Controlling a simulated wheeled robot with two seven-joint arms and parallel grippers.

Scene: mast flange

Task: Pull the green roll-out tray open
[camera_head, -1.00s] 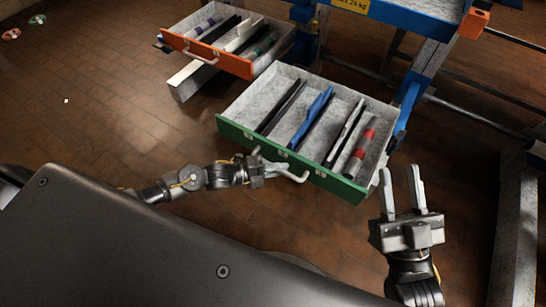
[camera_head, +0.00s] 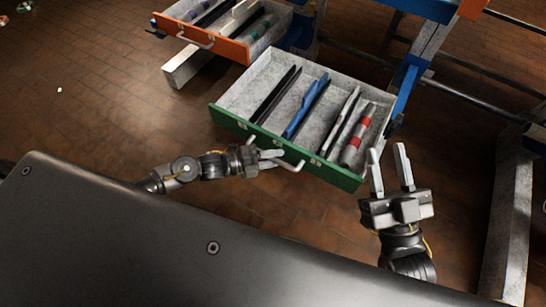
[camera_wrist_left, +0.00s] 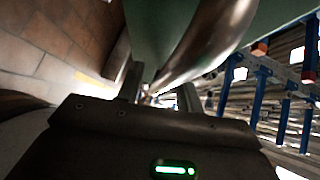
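The green roll-out tray (camera_head: 235,122) is pulled out from the frame, its green front facing me. A pale bar handle (camera_head: 294,167) sits on that front. My left gripper (camera_head: 268,159) is at the handle's left part and appears shut on it. In the left wrist view, the blurred handle (camera_wrist_left: 195,48) runs down between the fingers, close to the green front; the exact contact is hidden. My right gripper (camera_head: 389,168) is open and empty, fingers up, just right of the tray's front right corner.
The green tray holds black bars, a blue piece (camera_head: 306,106) and a red-banded rod (camera_head: 357,138). An orange-fronted tray (camera_head: 228,45) stands open behind left. A blue post (camera_head: 405,88) and grey leg (camera_head: 505,220) stand right.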

